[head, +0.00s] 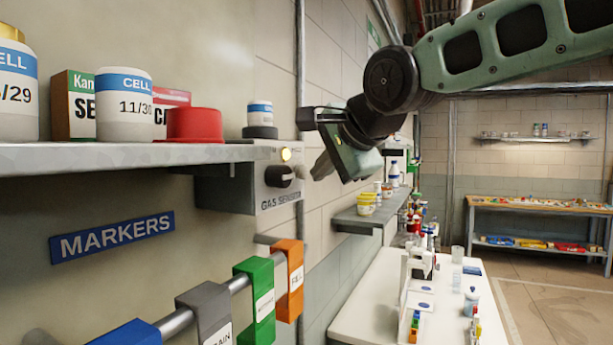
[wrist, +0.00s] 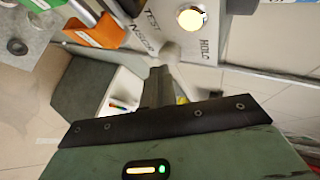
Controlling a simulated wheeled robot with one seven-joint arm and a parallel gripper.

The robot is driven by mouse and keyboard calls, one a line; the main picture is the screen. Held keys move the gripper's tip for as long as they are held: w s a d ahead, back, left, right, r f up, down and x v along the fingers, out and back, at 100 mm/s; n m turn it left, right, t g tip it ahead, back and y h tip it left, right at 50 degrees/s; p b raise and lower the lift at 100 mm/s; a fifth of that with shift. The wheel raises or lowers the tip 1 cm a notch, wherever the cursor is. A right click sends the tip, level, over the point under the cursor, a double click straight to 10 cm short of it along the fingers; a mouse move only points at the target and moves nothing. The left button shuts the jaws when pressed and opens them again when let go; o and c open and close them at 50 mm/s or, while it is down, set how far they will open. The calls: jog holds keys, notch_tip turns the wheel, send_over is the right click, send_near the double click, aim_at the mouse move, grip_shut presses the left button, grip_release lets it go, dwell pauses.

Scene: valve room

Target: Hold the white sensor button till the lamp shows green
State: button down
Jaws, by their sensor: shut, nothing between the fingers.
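The gas sensor box (head: 270,192) is fixed to the wall beside the shelf end. Its round lamp (head: 286,154) glows yellow in the head view; in the wrist view the lamp (wrist: 191,20) looks pale yellow-white. The white sensor button (wrist: 172,50) sticks out below the lamp, near the "HOLD" lettering; it also shows in the head view (head: 300,172). My gripper (head: 321,167) is shut and empty, its fingers pointing at the box. In the wrist view the fingertips (wrist: 160,72) are right at the button. I cannot tell whether they touch it.
A dark knob (head: 279,176) sits on the box front. A shelf (head: 120,155) with jars and a red cap (head: 194,124) is at left. Below it hangs a rail with coloured markers, including an orange one (head: 289,278). A white bench (head: 375,285) stands beyond.

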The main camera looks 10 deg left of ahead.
jog(key=shift+w+a, duration=0.15)
jog(key=shift+a, duration=0.35)
dwell(2.0)
jog(key=shift+d, duration=0.15)
jog(key=shift+s+d+b, duration=0.3)
jog(key=shift+d+b, duration=0.05)
jog(key=shift+d, duration=0.35)
jog(key=shift+d, duration=0.1)
jog(key=d, duration=0.1)
jog(key=s+d+b, duration=0.1)
jog(key=d, duration=0.2)
jog(key=shift+s+d, duration=0.3)
jog(key=shift+s, duration=0.05)
